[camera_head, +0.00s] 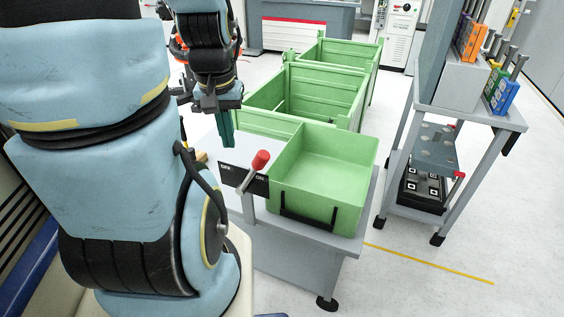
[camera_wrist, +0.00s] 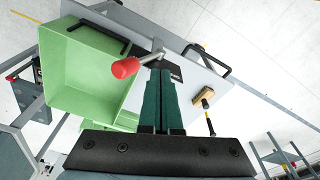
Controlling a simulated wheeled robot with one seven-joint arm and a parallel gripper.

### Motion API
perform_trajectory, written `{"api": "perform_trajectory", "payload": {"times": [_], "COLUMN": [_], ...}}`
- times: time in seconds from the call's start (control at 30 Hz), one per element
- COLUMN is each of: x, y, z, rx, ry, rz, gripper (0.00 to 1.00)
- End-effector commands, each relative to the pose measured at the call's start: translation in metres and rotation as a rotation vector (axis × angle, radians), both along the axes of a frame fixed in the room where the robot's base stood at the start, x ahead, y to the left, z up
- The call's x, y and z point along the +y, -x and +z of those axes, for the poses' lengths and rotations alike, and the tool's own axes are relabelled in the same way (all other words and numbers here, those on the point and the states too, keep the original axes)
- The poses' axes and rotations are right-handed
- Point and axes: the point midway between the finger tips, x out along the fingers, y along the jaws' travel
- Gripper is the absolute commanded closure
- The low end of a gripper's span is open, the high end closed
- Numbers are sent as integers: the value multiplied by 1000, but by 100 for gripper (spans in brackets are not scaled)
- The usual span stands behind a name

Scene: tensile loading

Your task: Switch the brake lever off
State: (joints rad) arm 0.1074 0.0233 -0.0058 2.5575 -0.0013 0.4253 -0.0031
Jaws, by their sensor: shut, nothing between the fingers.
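The brake lever (camera_head: 261,160) has a red knob on a grey shaft, in front of a black sign (camera_head: 232,176) marked OFF at left and ON at right. The knob leans toward the ON side. My gripper (camera_head: 227,144) points down with green fingers, left of the knob and near the OFF end. In the wrist view the gripper (camera_wrist: 160,72) is shut and empty. There the red knob (camera_wrist: 126,68) is left of the fingertips, apart from them in the picture. The fingers hide part of the sign (camera_wrist: 175,71).
A green bin (camera_head: 330,165) sits on the grey cart right beside the lever. More green crates (camera_head: 315,90) stand behind. A grey rack (camera_head: 450,107) with colored holders is at right. In the wrist view a wooden-headed tool (camera_wrist: 203,99) lies near the fingers.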

Motion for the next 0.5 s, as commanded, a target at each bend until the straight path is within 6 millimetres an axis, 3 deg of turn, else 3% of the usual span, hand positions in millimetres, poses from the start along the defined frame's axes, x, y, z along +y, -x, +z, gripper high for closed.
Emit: {"api": "perform_trajectory", "payload": {"times": [0.17,0.5], "x": [-25,-120], "y": [0,5], "z": [-9,-36], "rx": [68,320], "ry": [-52,-423], "rz": [-194,-1023], "gripper": [100,100]}}
